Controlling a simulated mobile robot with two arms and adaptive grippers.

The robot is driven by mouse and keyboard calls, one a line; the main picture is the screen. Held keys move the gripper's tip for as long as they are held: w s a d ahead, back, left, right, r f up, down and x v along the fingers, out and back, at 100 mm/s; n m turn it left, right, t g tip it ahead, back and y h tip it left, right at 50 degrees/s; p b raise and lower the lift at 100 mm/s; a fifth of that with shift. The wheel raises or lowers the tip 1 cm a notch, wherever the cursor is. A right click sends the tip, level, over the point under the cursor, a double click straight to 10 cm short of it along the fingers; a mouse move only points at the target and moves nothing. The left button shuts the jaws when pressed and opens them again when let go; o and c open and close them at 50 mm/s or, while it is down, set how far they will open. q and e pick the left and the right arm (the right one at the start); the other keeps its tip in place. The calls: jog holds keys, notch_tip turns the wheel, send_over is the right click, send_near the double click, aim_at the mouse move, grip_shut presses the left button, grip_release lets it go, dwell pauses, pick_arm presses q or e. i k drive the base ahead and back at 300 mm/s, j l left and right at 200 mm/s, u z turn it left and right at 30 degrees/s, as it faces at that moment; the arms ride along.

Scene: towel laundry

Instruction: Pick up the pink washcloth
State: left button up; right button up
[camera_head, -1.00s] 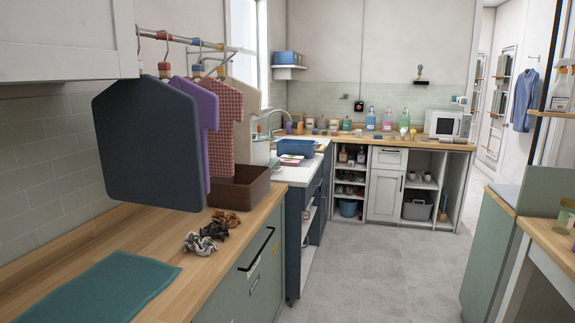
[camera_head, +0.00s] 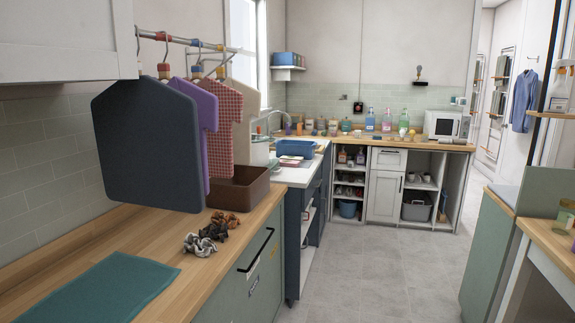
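I cannot make out a pink washcloth for certain. A small flat stack with pink or red in it (camera_head: 290,161) lies by the sink in front of the blue basin (camera_head: 295,149), too small to identify. A teal cloth (camera_head: 98,290) lies flat on the near wooden counter. Neither of my grippers is in view.
Several scrunchies (camera_head: 208,236) and a brown open box (camera_head: 238,188) sit on the near wooden counter (camera_head: 130,235). Hanging garments, the nearest a dark one (camera_head: 146,145), overhang its left side. The grey tiled floor (camera_head: 375,265) is clear between this counter and the green cabinet (camera_head: 488,255).

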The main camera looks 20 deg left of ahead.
aim_at(283, 163)
jog(key=i+l+z, duration=0.15)
jog(key=i, duration=2.45)
jog(key=i+u, duration=0.4)
jog(key=i+l+u, duration=0.15)
jog(key=u, duration=0.25)
jog(key=i+l+u, duration=0.65)
jog(key=u, duration=0.15)
